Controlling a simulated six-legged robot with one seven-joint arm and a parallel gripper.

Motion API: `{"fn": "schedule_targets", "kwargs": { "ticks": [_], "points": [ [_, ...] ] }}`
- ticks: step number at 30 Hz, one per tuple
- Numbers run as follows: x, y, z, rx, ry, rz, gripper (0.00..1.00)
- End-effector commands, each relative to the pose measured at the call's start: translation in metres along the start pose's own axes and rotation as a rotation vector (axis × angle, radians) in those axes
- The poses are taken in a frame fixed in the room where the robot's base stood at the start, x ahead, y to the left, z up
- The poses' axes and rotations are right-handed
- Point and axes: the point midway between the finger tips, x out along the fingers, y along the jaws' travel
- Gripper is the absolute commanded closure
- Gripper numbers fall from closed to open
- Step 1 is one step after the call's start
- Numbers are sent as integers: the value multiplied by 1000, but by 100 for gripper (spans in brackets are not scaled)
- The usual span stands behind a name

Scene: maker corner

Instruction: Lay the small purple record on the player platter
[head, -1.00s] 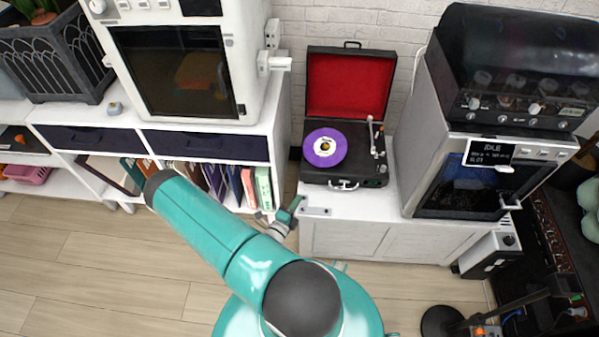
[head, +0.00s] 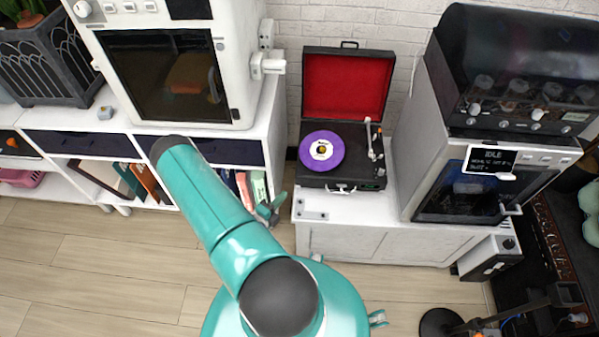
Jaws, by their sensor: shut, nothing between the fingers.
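The small purple record (head: 321,152) lies flat on the platter area of the open record player, with a pale label and an orange-and-dark centre. The platter beneath it is hidden by the record. The record player (head: 340,180) is a black case with a raised red-lined lid (head: 345,85) and a tonearm (head: 371,140) to the right of the record. My gripper (head: 270,211) shows small and partly hidden behind my teal arm, in front of the low shelf and left of the player. It is shut, empty and clear of the record.
A white machine (head: 175,75) stands to the left, and a grey machine with a dark door (head: 465,180) close on the right. Books (head: 245,187) fill the shelf below. Floor is open at left.

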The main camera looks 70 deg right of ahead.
Motion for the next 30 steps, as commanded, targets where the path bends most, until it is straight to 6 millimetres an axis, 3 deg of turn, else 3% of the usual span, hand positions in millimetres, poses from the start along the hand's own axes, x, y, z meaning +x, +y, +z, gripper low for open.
{"fn": "schedule_targets", "kwargs": {
  "ticks": [18, 24, 30],
  "points": [
    [109, -1, 0, 2, 5, -1, 100],
    [128, 0, 2, 1, 2, -1, 100],
    [134, 0, 3, 0, -2, -2, 100]
  ]
}}
